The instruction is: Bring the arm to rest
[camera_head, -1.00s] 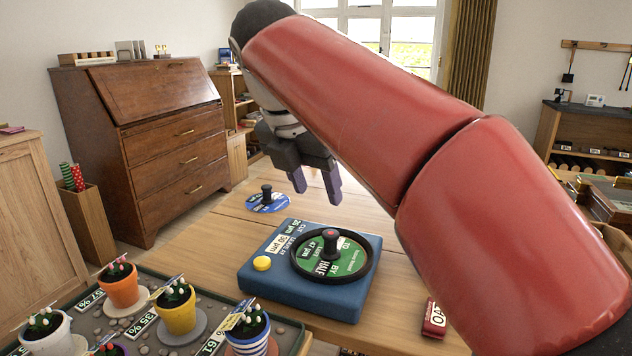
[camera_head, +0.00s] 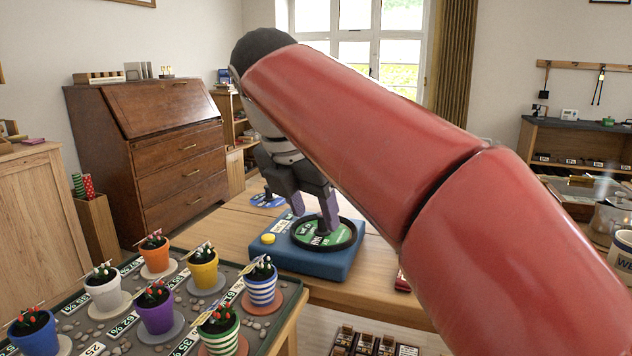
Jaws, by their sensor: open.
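My red arm reaches from the lower right up to the upper middle of the view and bends down at its far end. My gripper (camera_head: 312,218) hangs from it, fingers pointing down, open with nothing visible between the fingers. In the picture it overlaps a blue box (camera_head: 300,260) with a round green dial (camera_head: 322,236) and a yellow button (camera_head: 268,239) on the wooden table. I cannot tell whether the fingertips touch the dial; its knob is hidden behind a finger.
A tray (camera_head: 135,327) with several potted plants fills the lower left. A blue disc (camera_head: 262,201) lies behind the box. A brown bureau (camera_head: 160,150) stands at the back left. A white mug (camera_head: 622,252) is at the right edge. Dark packages (camera_head: 370,343) show at the bottom.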

